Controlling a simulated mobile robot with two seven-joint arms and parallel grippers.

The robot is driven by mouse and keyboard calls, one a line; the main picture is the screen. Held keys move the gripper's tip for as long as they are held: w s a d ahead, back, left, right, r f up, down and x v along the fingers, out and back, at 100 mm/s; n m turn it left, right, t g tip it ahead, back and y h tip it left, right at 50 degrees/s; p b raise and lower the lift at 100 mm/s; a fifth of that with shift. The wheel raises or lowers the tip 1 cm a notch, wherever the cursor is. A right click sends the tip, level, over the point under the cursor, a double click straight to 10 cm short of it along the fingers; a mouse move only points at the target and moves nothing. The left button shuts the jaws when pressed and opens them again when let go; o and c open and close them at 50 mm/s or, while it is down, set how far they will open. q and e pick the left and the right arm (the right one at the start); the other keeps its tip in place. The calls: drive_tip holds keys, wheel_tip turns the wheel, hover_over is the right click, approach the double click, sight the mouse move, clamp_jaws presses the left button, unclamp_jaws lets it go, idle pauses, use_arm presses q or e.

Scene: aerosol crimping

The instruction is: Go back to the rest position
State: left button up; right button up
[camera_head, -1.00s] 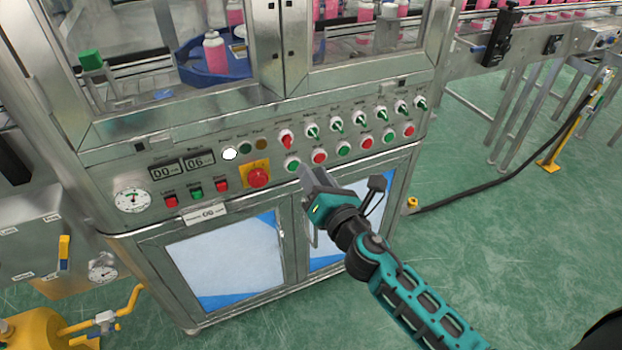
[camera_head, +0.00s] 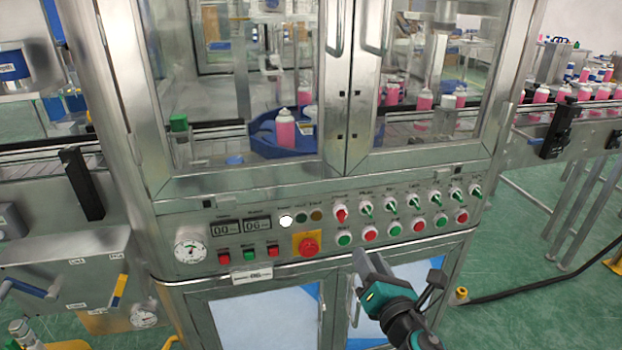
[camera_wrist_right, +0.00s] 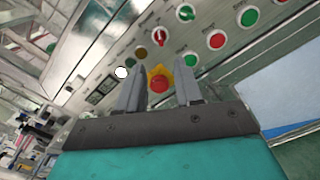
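My right gripper (camera_head: 366,268) is in front of the machine's control panel (camera_head: 330,268), just below and right of a green button (camera_head: 344,240). In the right wrist view its two fingers (camera_wrist_right: 160,92) stand apart with nothing held between them. The red emergency knob on its yellow plate (camera_wrist_right: 160,80) shows in the gap behind them, and also in the head view (camera_head: 308,245). I cannot tell the exact distance to the panel. My left gripper is not in view.
Green and red switches and buttons line the panel, with a white lit lamp (camera_head: 286,221) and a gauge (camera_head: 190,247). Glass doors (camera_head: 430,100) are above and cabinet doors below. A conveyor with pink bottles (camera_head: 600,92) runs at right.

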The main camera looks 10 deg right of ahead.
drive_tip(key=s+f+m+g, duration=0.2)
drive_tip(key=s+f+m, duration=0.2)
drive_tip(key=m, duration=0.5)
drive_tip(key=s+a+f+m+g, duration=0.1)
drive_tip(key=s+f+m+g, duration=0.1)
drive_tip(key=s+f+m, duration=0.3)
drive_tip(key=s+a+f+m+g+y+p, duration=0.1)
drive_tip(key=s+f+m+g, duration=0.2)
drive_tip(key=s+m, duration=0.7)
wheel_tip(320, 180, down, 2)
drive_tip(key=m, duration=0.3)
drive_tip(key=shift+s+a+f+m, duration=0.25)
drive_tip(key=shift+s+m, duration=0.1)
drive_tip(key=shift+m, duration=0.05)
